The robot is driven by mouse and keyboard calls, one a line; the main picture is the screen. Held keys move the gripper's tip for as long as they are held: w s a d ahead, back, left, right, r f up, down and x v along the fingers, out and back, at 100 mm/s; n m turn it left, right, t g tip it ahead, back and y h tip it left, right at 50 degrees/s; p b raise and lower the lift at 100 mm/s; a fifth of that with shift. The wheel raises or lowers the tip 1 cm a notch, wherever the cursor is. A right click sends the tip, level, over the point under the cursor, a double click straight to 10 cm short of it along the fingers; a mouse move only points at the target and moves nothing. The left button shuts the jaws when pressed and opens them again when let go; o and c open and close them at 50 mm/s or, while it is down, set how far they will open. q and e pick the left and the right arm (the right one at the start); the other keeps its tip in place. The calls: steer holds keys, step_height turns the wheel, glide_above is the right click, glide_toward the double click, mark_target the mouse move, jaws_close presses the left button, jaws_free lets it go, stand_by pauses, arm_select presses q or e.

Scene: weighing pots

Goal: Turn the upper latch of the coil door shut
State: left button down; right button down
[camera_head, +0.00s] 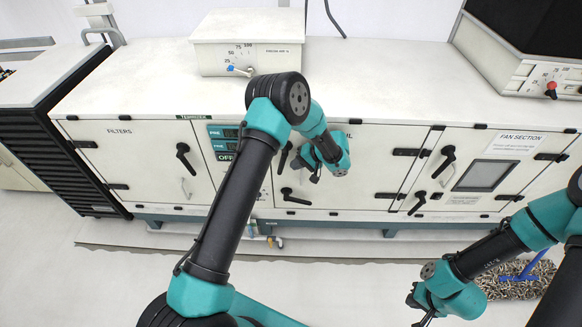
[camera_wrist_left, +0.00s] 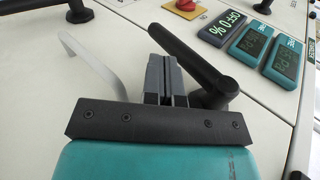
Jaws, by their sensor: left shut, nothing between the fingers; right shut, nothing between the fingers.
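The coil door (camera_head: 360,170) is the pale panel in the middle of the cabinet, partly hidden by my left arm. Its upper latch (camera_head: 283,158) is a black lever hanging down at a slant, partly hidden behind my arm. In the left wrist view the upper latch (camera_wrist_left: 195,62) lies just right of the fingers, close to or touching them. My left gripper (camera_head: 299,165) is shut and empty; its fingers (camera_wrist_left: 166,80) show between the latch and a pale grab handle (camera_wrist_left: 92,62). The lower latch (camera_head: 296,198) lies nearly level. My right gripper (camera_head: 420,306) is shut and empty, low at the right.
The filters door latch (camera_head: 183,158) and fan section latches (camera_head: 443,162) flank the coil door. A display panel (camera_wrist_left: 250,40) and red knob (camera_wrist_left: 185,6) sit near the left gripper. A mop head (camera_head: 515,278) lies on the floor at right.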

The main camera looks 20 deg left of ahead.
arm_select(q)
steer(key=v, duration=1.4)
steer(key=shift+r, duration=0.2)
steer(key=shift+d+f, duration=0.1)
steer(key=s+a+f+m+g+h, duration=0.1)
steer(key=s+f+m+h, duration=0.2)
steer(key=s+f+h, duration=1.05)
steer(key=s+a+f+n+t, duration=0.1)
steer(key=s+a+f+t, duration=0.1)
steer(key=s, duration=0.7)
steer(key=s+a+f+t, duration=0.1)
steer(key=s+a+t, duration=0.1)
steer(key=s, duration=0.7)
steer(key=shift+s+f+n+t, duration=0.2)
steer(key=shift+f+n+t, duration=0.2)
steer(key=c, duration=1.8)
jaws_free()
